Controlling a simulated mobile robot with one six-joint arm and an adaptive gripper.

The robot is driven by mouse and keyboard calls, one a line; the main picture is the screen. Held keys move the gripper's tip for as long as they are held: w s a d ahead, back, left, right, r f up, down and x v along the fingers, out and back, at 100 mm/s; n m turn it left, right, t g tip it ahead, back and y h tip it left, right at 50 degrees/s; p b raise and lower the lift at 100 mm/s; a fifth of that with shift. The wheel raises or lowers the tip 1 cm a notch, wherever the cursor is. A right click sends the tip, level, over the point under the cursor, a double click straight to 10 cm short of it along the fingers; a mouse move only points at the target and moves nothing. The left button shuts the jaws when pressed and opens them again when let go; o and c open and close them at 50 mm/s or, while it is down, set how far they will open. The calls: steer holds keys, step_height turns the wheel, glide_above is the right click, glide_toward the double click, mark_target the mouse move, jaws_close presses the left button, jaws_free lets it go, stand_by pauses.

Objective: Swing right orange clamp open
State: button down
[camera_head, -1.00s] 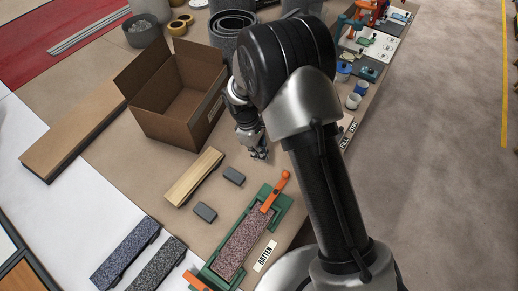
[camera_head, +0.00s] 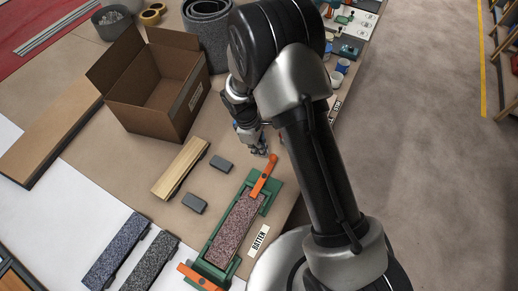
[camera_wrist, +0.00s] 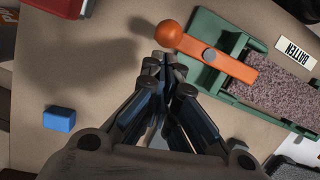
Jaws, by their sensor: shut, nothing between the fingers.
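The right orange clamp (camera_head: 264,176) is a flat bar lying over the upper end of a speckled batten (camera_head: 236,224) in a green fixture (camera_head: 213,268). In the wrist view the clamp (camera_wrist: 226,62) has a dark round pivot and a ball knob that sticks out past the fixture's end. My gripper (camera_head: 260,148) is just beyond the knob in the head view. In the wrist view the closed fingertips (camera_wrist: 167,70) are empty, close beside the knob; I cannot tell whether they touch it. A second orange clamp (camera_head: 199,277) crosses the fixture's lower end.
A label reading BATTEN (camera_head: 259,240) lies beside the fixture. Two grey blocks (camera_head: 194,203), a wooden piece (camera_head: 181,168) and an open cardboard box (camera_head: 150,118) stand to the left. A blue block (camera_wrist: 59,118) shows in the wrist view.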

steer(key=shift+d+m, duration=0.5)
steer(key=shift+m, duration=0.2)
steer(key=d+m, duration=0.1)
steer(key=m, duration=0.1)
steer(key=s+d+m+g+y, duration=0.1)
steer(key=d+m, duration=0.1)
steer(key=m, duration=0.1)
steer(key=d+m+p, duration=0.1)
steer(key=m, duration=0.1)
steer(key=shift+s+d+m, duration=0.2)
steer(key=shift+m, duration=0.1)
steer(key=shift+s+d+m+y+p, duration=0.2)
steer(key=shift+s+d+m+y, duration=0.45)
steer(key=shift+m, duration=0.9)
steer(key=shift+s+d+m+y+p, duration=0.2)
steer(key=shift+s+m, duration=0.8)
steer(key=shift+m, duration=0.5)
steer(key=shift+s+d+m+y+p, duration=0.2)
steer(key=shift+s+d+m+y, duration=0.2)
steer(key=shift+s+m, duration=0.8)
steer(key=shift+w+m, duration=0.4)
steer(key=shift+m, duration=0.05)
